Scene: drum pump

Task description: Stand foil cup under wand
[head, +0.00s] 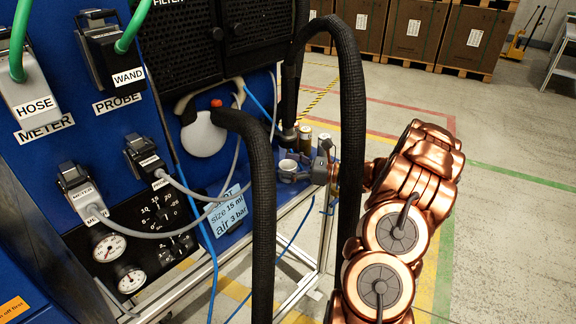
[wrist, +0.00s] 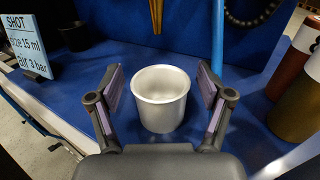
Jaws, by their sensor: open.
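The foil cup (wrist: 160,100) is a plain silver cup, upright and empty-looking on a blue shelf. It stands between the two fingers of my gripper (wrist: 159,78), which is open, with a gap visible on each side. In the head view the cup (head: 287,165) shows small at the gripper (head: 293,172), partly hidden by it. A brass-coloured tip (wrist: 156,14), perhaps the wand's end, hangs behind the cup at the top of the wrist view. It is not above the cup in that view.
The blue shelf (wrist: 90,105) carries a sign (wrist: 24,45) and a dark cup (wrist: 74,37) at left, and bottles (wrist: 300,95) at right. A black hose (head: 352,120) loops close to my arm. The panel (head: 60,150) has cables and gauges.

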